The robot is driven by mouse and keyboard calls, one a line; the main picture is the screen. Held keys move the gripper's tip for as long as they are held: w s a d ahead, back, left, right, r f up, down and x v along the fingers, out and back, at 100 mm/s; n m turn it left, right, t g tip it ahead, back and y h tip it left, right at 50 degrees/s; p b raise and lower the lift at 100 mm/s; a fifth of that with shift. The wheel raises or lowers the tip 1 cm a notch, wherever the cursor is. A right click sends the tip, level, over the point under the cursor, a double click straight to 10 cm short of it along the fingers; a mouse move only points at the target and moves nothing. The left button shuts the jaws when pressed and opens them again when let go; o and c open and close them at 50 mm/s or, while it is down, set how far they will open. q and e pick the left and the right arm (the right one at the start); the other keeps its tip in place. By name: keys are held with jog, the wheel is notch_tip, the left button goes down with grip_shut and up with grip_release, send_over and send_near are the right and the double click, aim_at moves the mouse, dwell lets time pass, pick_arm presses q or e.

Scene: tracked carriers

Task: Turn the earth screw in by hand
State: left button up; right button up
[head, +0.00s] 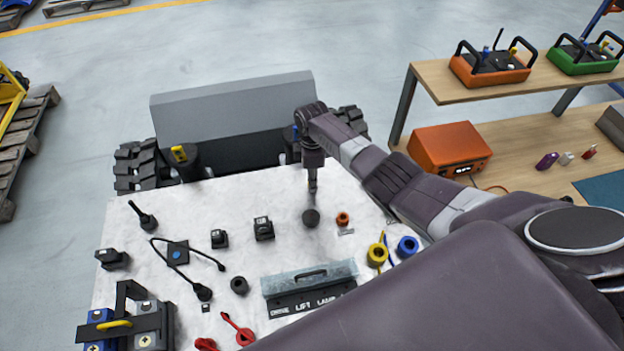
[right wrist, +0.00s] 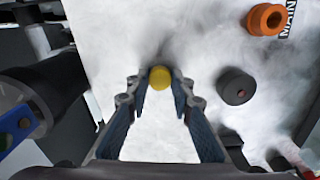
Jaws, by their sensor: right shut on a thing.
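My right gripper (head: 312,186) points down above the white work surface, just behind a dark round knob (head: 311,217). In the right wrist view its two fingers (right wrist: 160,92) close in on a small yellow round piece (right wrist: 160,78), seen end-on. This looks like the head of the earth screw, and the gripper is shut on it. Its lower part and any hole under it are hidden. The dark knob (right wrist: 236,86) stands apart, to the right of the fingers in that view. My left gripper is not in view.
An orange ring (head: 342,218) stands by a label. Yellow (head: 377,254) and blue (head: 407,247) rings lie nearby. Black connectors, a cable and a grey-blue handled cover (head: 309,278) occupy the surface. Grey bodywork (head: 235,103) rises behind; a wooden bench (head: 548,101) stands right.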

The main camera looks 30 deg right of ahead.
jog(key=shift+m, duration=1)
jog(key=m+p, duration=0.1)
jog(key=m, duration=0.2)
jog(key=shift+m, duration=0.4)
jog(key=m, duration=0.6)
jog(key=shift+p, duration=0.4)
jog(key=shift+m, duration=0.4)
jog(key=m, duration=0.4)
jog(key=shift+p, duration=0.3)
jog(key=m, duration=0.5)
jog(key=shift+w, duration=0.1)
